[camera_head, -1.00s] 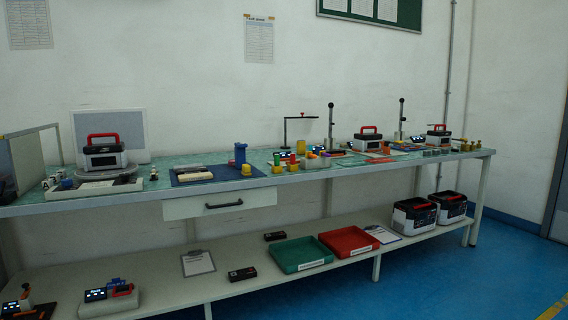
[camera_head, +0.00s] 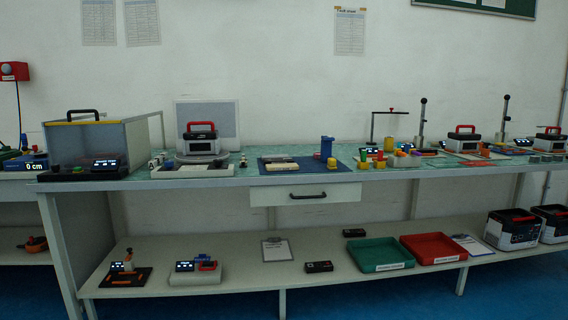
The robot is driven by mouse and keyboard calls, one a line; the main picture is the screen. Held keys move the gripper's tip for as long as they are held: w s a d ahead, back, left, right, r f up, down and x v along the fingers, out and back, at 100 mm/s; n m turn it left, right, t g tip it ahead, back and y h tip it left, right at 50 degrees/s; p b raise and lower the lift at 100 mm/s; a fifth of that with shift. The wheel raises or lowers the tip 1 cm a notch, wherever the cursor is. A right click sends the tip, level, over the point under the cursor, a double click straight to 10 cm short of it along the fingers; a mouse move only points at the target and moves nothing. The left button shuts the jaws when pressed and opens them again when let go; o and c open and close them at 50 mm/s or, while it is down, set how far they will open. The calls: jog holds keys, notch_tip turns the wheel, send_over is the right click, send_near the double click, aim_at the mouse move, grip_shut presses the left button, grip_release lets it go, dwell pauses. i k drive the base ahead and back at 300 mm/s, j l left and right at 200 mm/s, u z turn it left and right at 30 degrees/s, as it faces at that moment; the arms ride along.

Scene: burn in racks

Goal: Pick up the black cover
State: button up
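No single thing is clearly recognisable as the black cover from this distance. Dark candidates are a grey chamber (camera_head: 95,145) with a black handle (camera_head: 83,114) on top, at the left of the bench, and two small black boxes on the lower shelf, one nearer the front (camera_head: 319,267) and one farther back (camera_head: 354,233). A black plate (camera_head: 126,277) with a small device on it lies at the shelf's left. My gripper is not in view, so its state is hidden.
The long bench (camera_head: 230,182) carries several red-handled devices, a blue mat (camera_head: 275,168) and a drawer (camera_head: 305,194). The lower shelf holds a green tray (camera_head: 380,265), a red tray (camera_head: 433,261) and a clipboard (camera_head: 275,250). Blue floor (camera_head: 370,305) shows in front.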

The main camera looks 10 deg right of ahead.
aim_at(285, 160)
jog(key=i+l+u, duration=0.1)
jog(key=i+l, duration=0.15)
jog(key=i+l+u, duration=0.1)
jog(key=i+l, duration=0.15)
jog(key=l, duration=0.2)
jog(key=i+l+u, duration=0.1)
jog(key=i+l, duration=0.15)
jog(key=i+l+u, duration=0.1)
jog(key=i+l, duration=0.15)
jog(key=l, duration=0.25)
jog(key=i+l+u, duration=0.1)
jog(key=l, duration=0.3)
jog(key=i, duration=0.1)
